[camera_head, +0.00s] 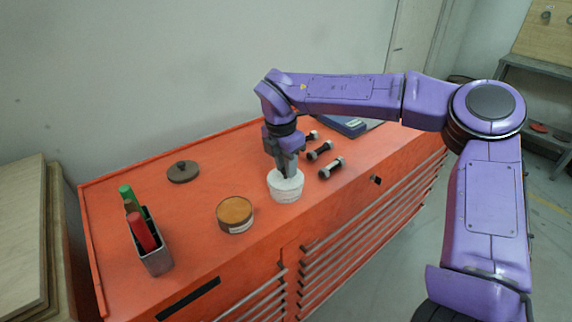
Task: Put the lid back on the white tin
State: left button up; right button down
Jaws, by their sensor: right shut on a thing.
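The white tin (285,194) stands upright on the orange cabinet top, near its front edge. My right gripper (287,174) points down from above and is shut at the centre of the tin's white top. The held part looks like the white lid (276,179), level with the tin's rim. The fingers hide part of it, and I cannot tell whether it is fully seated or slightly raised. My left gripper is not in view.
A brown-topped tin (235,211) stands left of the white tin. A dark round lid with a knob (183,172) lies further back. A grey holder (154,257) with red and green handles is at left. Several dark bolts (331,167) and a blue case (345,125) lie right.

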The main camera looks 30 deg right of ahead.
jog(key=shift+c, duration=1.8)
grip_release()
jog(key=shift+r+p, duration=2.3)
jog(key=shift+r, duration=1.25)
jog(key=shift+c, duration=0.3)
grip_shut()
jog(key=shift+f, duration=0.15)
